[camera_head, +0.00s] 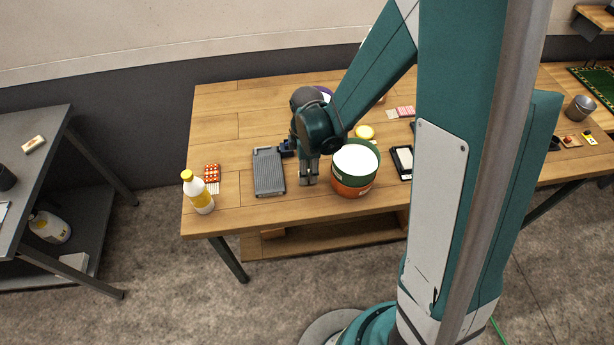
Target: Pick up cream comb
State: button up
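My gripper (308,180) points down at the wooden table, between a grey ribbed board and a large tub. The fingertips are small here, and I cannot tell whether they are open or shut. A small pale sliver shows at the fingertips, low against the tabletop. It may be the cream comb, but it is mostly hidden and too small to be sure. No other clear comb shape shows on this table.
The grey ribbed board (269,172) lies just left of my gripper. The green and orange tub (354,168) with a white top stands close on the right. A yellow-and-white bottle (198,193) stands at the left corner. The table's front middle is clear.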

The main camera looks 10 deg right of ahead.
grip_shut()
jog(key=shift+r, duration=0.15)
jog(key=shift+r+p, duration=0.45)
jog(key=shift+r, duration=4.45)
